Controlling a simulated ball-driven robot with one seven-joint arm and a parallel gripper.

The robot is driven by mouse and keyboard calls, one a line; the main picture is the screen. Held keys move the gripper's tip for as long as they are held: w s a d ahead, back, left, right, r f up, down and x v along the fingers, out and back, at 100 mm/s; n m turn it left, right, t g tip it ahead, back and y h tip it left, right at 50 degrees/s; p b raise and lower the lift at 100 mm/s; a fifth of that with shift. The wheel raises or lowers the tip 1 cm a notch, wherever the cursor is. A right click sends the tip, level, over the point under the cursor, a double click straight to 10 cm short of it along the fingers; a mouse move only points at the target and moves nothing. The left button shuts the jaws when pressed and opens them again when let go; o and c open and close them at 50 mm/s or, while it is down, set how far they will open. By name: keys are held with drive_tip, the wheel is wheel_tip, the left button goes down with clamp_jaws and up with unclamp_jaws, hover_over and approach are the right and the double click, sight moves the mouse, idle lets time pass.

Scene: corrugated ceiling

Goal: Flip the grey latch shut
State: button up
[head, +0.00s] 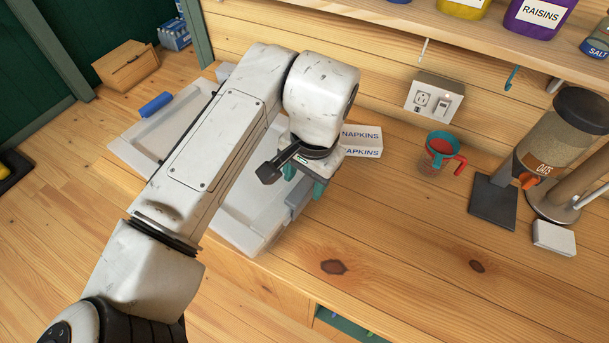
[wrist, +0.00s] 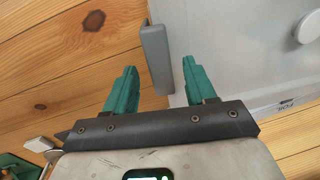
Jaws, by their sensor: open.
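The grey latch (wrist: 155,58) is a short grey bar at the edge of a white, flat-lidded container (wrist: 222,45) in the wrist view. In the head view the latch (head: 297,200) shows at the container's right side, just below my gripper. My gripper (head: 304,181) is open, with its green fingers pointing down over that side. In the wrist view the latch lies ahead of the gap between the fingertips (wrist: 160,66), nearer the right finger. I cannot tell whether a finger touches it. The latch stands out from the lid's edge. My arm hides the container's middle.
A blue latch (head: 155,104) is at the container's far left end. A red and teal cup (head: 438,150), an outlet (head: 433,97) and an oats dispenser (head: 552,135) are to the right. The wooden counter (head: 400,235) in front is clear.

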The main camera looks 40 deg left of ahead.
drive_tip(key=shift+a+f, duration=0.1)
drive_tip(key=shift+f, duration=0.65)
drive_tip(key=shift+c, duration=0.3)
clamp_jaws()
drive_tip(key=shift+a+r+p, duration=0.1)
drive_tip(key=shift+r+p, duration=0.05)
drive_tip(key=shift+p, duration=0.2)
drive_tip(key=shift+s+a+h, duration=0.1)
drive_tip(key=shift+a+h, duration=0.35)
drive_tip(key=shift+h, duration=0.35)
drive_tip(key=shift+o, duration=0.3)
unclamp_jaws()
